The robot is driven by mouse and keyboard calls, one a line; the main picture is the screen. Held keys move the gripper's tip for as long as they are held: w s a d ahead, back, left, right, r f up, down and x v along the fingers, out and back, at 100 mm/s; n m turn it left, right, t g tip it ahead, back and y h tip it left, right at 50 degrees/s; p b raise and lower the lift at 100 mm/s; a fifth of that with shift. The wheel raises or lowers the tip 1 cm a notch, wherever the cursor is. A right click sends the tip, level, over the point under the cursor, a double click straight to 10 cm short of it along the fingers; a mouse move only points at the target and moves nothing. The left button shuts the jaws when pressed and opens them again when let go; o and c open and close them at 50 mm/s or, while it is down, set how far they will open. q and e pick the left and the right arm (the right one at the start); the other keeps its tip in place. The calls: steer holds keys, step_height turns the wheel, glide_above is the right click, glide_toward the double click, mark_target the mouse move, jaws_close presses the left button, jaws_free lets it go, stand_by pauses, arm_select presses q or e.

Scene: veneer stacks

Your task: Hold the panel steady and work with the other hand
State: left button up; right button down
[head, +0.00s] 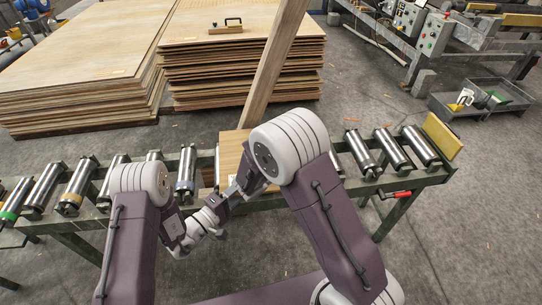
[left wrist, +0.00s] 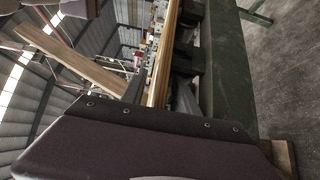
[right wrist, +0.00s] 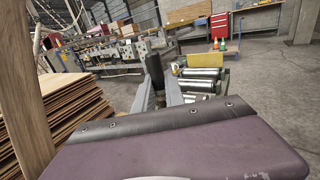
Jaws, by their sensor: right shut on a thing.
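The panel (head: 232,148) is a light wooden board on the roller conveyor, partly hidden behind my right arm in the head view. In the left wrist view its narrow edge (left wrist: 164,70) runs between the spread fingers of my left gripper (left wrist: 160,92). The left gripper is open around that edge; contact cannot be told. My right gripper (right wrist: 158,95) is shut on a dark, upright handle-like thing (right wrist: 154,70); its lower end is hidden. In the head view both grippers are close together at the panel's near side, largely covered by my arms.
A long wooden plank (head: 272,65) slants up behind the panel. Veneer stacks (head: 240,75) stand behind, with a dark-handled tool (head: 228,25) on one. Conveyor rollers (head: 392,148) lie on both sides. A yellow block (head: 442,136) ends the conveyor at right. Grey bins (head: 495,97) sit on open floor.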

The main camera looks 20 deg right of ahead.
arm_select(q)
steer(key=v, duration=1.1)
steer(key=shift+s+a, duration=0.25)
